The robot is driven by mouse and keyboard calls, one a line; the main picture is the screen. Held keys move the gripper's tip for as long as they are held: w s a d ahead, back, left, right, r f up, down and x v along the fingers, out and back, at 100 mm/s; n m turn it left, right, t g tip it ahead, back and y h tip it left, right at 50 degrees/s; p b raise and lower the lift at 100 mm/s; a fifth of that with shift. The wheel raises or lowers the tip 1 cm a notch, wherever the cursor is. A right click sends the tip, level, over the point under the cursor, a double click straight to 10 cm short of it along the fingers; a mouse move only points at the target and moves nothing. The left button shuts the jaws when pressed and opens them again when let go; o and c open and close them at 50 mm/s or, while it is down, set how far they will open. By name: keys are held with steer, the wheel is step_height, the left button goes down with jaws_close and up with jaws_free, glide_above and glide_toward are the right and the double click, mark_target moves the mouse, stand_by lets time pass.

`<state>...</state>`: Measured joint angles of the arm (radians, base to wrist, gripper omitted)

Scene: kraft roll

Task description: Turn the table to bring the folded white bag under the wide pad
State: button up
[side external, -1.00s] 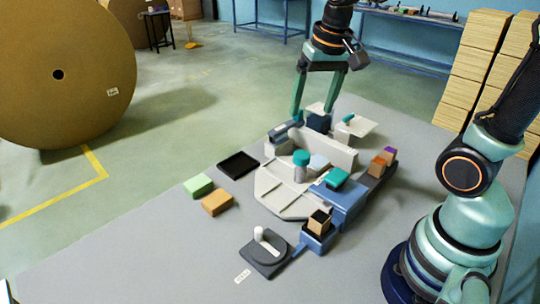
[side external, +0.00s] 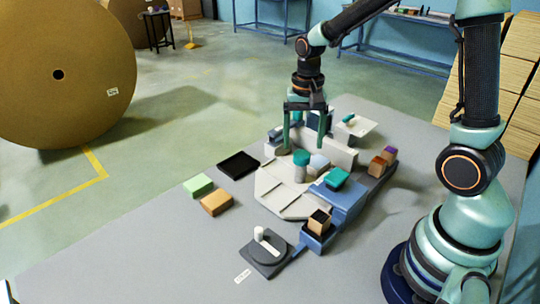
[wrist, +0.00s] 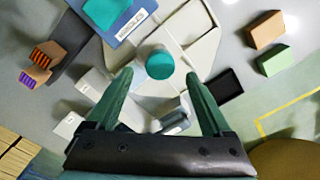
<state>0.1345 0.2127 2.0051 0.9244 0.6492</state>
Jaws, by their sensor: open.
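The round pale grey table (side external: 285,205) with radial dividing lines lies in the middle of the workbench. A white post with a teal cap (side external: 301,158) rises from it; the cap also shows in the wrist view (wrist: 160,64). A pale, whitish block (side external: 319,163) lies beside the post, and I cannot tell if it is the folded white bag. My gripper (side external: 304,147) is open and empty, pointing down near the teal cap. In the wrist view, my fingers (wrist: 158,78) stand apart, with the cap just beyond their tips. I cannot tell which part is the wide pad.
A blue box (side external: 350,197) with a teal piece (side external: 336,178) stands right of the table. A crank with a white knob (side external: 259,233) sits in front. A black tray (side external: 238,164), a green block (side external: 198,185) and an orange block (side external: 216,202) lie left. A pale wall (side external: 342,156) stands behind.

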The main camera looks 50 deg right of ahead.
mark_target(302, 154)
steer(key=shift+f, duration=1.75)
jaws_close()
